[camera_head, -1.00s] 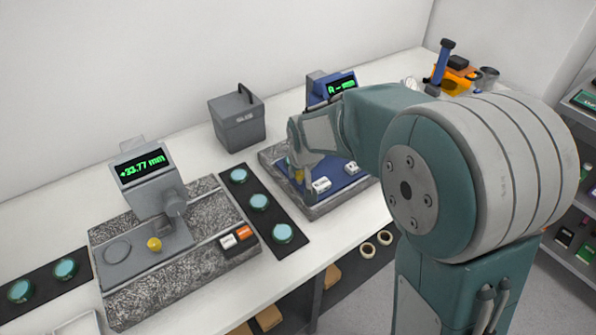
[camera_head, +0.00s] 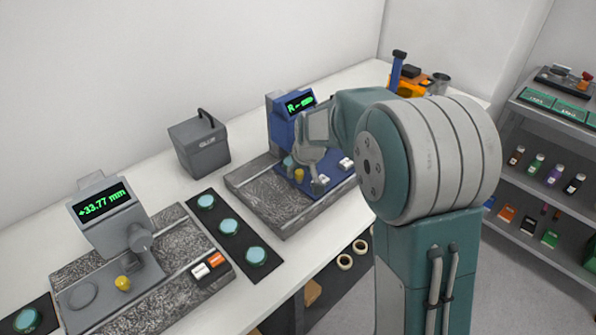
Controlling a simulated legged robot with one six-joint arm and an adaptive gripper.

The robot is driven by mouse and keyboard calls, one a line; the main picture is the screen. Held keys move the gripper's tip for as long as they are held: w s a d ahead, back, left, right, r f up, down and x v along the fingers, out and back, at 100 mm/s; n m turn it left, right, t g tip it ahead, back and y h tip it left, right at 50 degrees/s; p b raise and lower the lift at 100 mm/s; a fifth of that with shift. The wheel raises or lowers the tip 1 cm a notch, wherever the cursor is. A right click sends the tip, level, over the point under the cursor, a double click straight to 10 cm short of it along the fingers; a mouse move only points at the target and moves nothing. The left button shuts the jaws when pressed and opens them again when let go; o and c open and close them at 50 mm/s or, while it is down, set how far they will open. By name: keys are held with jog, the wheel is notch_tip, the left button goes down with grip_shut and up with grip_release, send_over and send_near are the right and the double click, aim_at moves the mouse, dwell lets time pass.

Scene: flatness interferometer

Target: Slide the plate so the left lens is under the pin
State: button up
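A blue gauge (camera_head: 289,122) with a green display stands on a speckled stone base (camera_head: 262,203) at the centre right. A blue plate (camera_head: 318,184) lies on that base. A yellow knob (camera_head: 299,175) stands on the plate, and a teal lens (camera_head: 288,161) shows at its left. My gripper (camera_head: 308,181) is low over the plate, right at the yellow knob. A finger tip shows just right of the knob; I cannot tell whether it touches it or whether the fingers are closed. My gripper and arm hide the pin and part of the plate.
A grey gauge (camera_head: 103,215) reading +33.77 mm stands at the left, with its own yellow knob (camera_head: 123,283). A black strip (camera_head: 241,238) with teal discs lies between the two stations. A grey box (camera_head: 199,146) stands behind. Shelves (camera_head: 560,137) are at the right.

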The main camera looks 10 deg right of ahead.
jog(key=shift+r, duration=0.15)
jog(key=v, duration=1.1)
jog(key=shift+r, duration=0.25)
jog(key=shift+s+d, duration=0.1)
jog(key=shift+s, duration=0.05)
jog(key=s+d+r+m, duration=0.1)
jog(key=s+d, duration=0.1)
jog(key=s, duration=1.1)
jog(key=s+d+r+m+t, duration=0.1)
jog(key=s+d, duration=0.1)
jog(key=s, duration=1.2)
jog(key=shift+s+r+h, duration=0.15)
jog(key=shift+s+h, duration=0.1)
jog(key=shift+h, duration=0.15)
